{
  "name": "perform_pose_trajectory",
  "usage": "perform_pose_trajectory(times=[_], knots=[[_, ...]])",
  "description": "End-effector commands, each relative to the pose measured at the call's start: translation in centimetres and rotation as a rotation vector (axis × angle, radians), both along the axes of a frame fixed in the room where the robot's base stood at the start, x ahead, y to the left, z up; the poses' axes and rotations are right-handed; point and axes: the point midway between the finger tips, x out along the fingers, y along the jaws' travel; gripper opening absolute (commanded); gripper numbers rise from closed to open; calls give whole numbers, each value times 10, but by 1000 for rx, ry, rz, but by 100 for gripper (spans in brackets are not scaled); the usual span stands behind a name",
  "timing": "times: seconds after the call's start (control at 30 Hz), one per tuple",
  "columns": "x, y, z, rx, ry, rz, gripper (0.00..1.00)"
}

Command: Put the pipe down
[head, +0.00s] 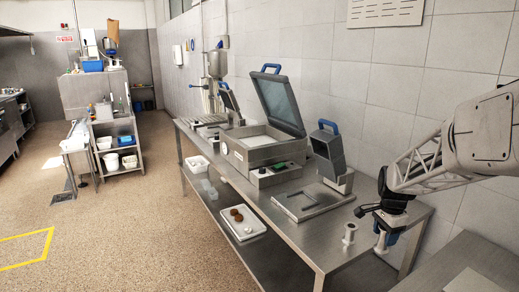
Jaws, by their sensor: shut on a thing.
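My gripper (378,218) is at the right end of the steel table (310,232), pointing down. It is shut on a short, pale metal pipe (381,241) with a wider lower end. The pipe hangs roughly upright below the fingers, by the table's right edge. I cannot tell whether its lower end touches the tabletop. A second small metal pipe-like piece (349,234) stands upright on the table just left of the held pipe, apart from it. The fingers and the dark gripper body hide the held pipe's upper part.
A scale-like device (325,160) with a flat plate stands left of my gripper. Behind it is an open-lidded vacuum machine (262,143). A white tray (254,231) with brown items lies on the lower shelf. Another steel surface (465,262) is at the lower right.

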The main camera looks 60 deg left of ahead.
Motion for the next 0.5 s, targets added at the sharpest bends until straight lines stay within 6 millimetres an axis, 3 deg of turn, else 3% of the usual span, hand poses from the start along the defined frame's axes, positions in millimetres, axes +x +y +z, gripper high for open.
perform_pose_trajectory(times=[0.2,0.5], knots=[[-53,40,-1,1,-1,112,23],[-119,80,-4,1,0,246,23]])
